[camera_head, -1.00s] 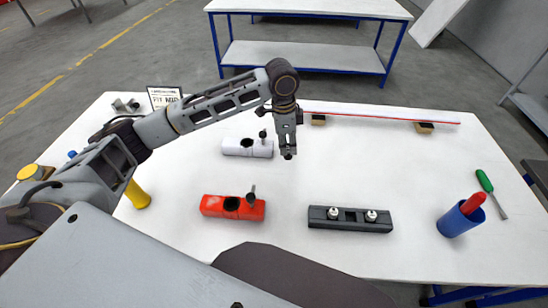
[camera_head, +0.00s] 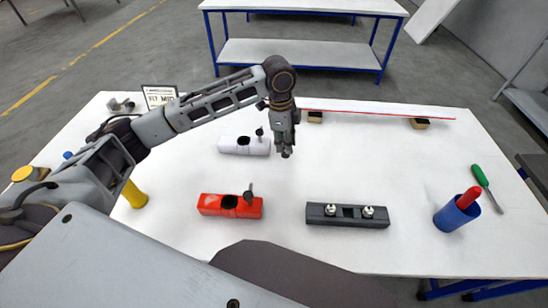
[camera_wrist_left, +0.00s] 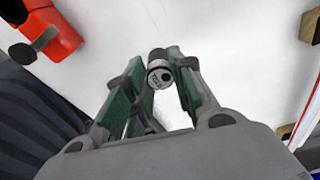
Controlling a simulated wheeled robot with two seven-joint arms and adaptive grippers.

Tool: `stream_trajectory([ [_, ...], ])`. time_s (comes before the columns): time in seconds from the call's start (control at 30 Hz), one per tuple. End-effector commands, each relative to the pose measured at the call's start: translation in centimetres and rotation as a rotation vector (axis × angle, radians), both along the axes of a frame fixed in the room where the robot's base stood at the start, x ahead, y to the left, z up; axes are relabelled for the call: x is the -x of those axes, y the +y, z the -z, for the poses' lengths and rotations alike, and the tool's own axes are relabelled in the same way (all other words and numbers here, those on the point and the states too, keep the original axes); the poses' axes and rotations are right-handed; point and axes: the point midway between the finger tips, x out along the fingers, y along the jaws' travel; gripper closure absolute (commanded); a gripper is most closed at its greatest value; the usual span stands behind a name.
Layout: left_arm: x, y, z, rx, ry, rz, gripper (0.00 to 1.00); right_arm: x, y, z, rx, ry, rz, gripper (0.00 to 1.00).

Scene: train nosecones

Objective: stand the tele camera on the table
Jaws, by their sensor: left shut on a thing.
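The tele camera, a small grey cylinder (camera_wrist_left: 160,70) with a round marked end face, sits between the fingertips of my left gripper (camera_wrist_left: 158,72) in the left wrist view. The gripper is shut on it, with green pads on either side. In the head view my left gripper (camera_head: 286,152) points down over the white table (camera_head: 330,165), right of the white nosecone block. The held piece is too small there to tell its height above the table. My right gripper does not show.
A white block (camera_head: 233,145) and a red block (camera_head: 215,204) each carry a dark upright piece. A dark grey holder (camera_head: 348,220) with two light round pieces lies front centre. A blue cup (camera_head: 452,220) and green screwdriver (camera_head: 481,176) are at right. Table right of the gripper is clear.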

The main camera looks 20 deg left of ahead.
Motion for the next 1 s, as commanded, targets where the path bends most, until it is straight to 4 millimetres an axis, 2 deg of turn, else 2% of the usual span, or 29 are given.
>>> stream_trajectory([
  [0.4, 0.0, 0.1, 4.4, -0.002, 0.001, -0.001, 1.0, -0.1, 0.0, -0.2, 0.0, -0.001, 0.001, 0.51],
  [0.83, 0.0, 0.1, 4.9, -0.001, 0.0, -0.001, 1.0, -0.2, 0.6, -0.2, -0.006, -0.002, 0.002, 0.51],
  [1.0, 0.1, 0.0, 6.0, -0.001, 0.002, -0.001, 1.0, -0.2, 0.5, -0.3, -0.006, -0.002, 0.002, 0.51],
])
